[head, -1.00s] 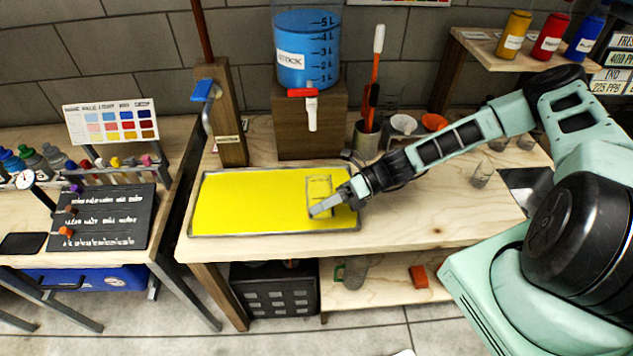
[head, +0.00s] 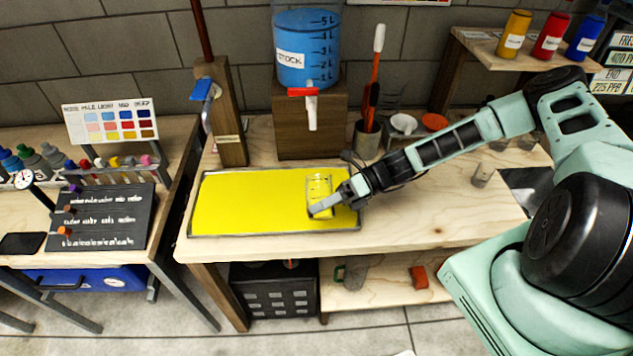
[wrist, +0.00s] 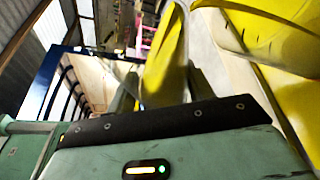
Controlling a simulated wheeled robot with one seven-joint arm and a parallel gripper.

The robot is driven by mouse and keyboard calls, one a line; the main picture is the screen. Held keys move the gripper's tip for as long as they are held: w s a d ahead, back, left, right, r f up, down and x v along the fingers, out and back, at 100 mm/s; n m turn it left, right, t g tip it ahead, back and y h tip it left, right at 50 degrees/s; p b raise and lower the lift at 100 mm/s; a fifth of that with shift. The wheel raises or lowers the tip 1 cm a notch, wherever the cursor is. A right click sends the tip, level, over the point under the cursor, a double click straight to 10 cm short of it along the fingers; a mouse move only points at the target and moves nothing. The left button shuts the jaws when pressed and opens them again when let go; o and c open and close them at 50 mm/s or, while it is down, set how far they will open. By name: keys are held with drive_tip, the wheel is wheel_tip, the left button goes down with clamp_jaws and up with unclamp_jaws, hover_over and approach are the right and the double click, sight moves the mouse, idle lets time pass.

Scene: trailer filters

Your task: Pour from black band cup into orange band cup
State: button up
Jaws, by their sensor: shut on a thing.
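My gripper (head: 327,205) is shut on a clear cup (head: 319,187) at the right part of the yellow tray (head: 250,203). The tray's yellow shows through the cup's wall. I cannot make out a black or orange band on this cup, nor tell whether it touches the tray. In the wrist view, the gripper's fingers stand either side of a clear, yellow-tinted shape that fits the cup (wrist: 165,65). A small clear cup (head: 482,174) stands on the bench right of my forearm; its band colour is not readable. More small cups (head: 499,143) stand behind my arm, partly hidden.
A blue stock tank (head: 306,50) with a red-handled tap sits on a wooden block behind the tray. A holder (head: 366,140) with tools, a white bowl (head: 403,123) and an orange one (head: 434,122) stand behind my forearm. The bench front is clear.

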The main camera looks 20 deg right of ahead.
drive_tip(key=shift+m+b, duration=0.45)
drive_tip(key=shift+m, duration=0.05)
idle(1.4)
